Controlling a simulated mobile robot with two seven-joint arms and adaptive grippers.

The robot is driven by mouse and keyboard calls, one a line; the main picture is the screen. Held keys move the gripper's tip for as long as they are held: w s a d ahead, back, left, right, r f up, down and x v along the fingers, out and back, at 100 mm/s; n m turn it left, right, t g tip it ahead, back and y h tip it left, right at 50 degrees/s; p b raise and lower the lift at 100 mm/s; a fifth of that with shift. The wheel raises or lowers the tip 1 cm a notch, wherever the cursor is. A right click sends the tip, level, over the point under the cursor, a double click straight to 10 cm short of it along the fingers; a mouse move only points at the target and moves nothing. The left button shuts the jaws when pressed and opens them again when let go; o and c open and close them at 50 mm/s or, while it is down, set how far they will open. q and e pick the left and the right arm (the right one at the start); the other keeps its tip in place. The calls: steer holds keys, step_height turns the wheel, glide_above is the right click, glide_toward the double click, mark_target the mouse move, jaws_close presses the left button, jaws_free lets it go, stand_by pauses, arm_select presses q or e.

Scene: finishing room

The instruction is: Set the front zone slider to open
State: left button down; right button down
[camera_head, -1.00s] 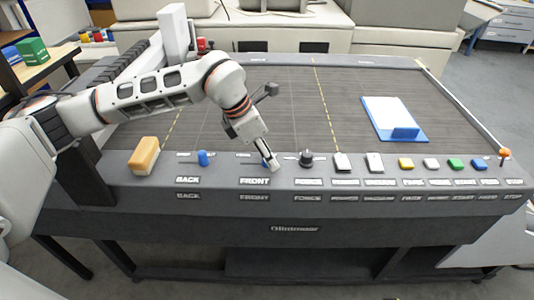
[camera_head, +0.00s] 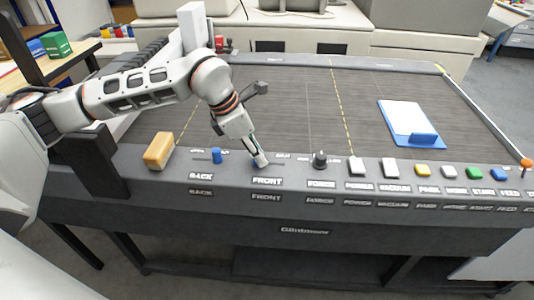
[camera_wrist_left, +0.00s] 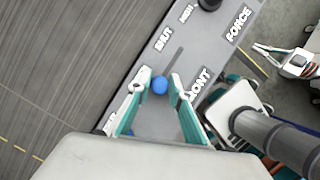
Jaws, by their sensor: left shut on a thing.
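The front zone slider's blue knob (camera_wrist_left: 160,86) sits between the teal fingers of my left gripper (camera_wrist_left: 158,88) in the left wrist view. The fingers are closed in on it. Bare slot runs from the knob toward the SHUT mark (camera_wrist_left: 164,38). The mark at the slot's other end is mostly hidden by a finger. In the head view my left gripper (camera_head: 261,160) points down at the panel just above the FRONT label (camera_head: 267,181), and hides the knob. A gripper, seemingly my right (camera_wrist_left: 293,62), shows at the upper right of the left wrist view; its jaw opening is unclear.
The blue back slider knob (camera_head: 216,155) and a tan block (camera_head: 159,150) are to the left. A black force knob (camera_head: 320,159) and several coloured buttons are to the right. A blue clipboard (camera_head: 424,139) with white paper lies on the dark table bed.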

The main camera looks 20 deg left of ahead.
arm_select(q)
steer(key=shift+a, duration=0.15)
steer(key=c, duration=2.1)
jaws_free()
steer(key=shift+o, duration=1.4)
steer(key=shift+a, duration=0.1)
steer(key=shift+r, duration=0.1)
steer(key=v, duration=1.2)
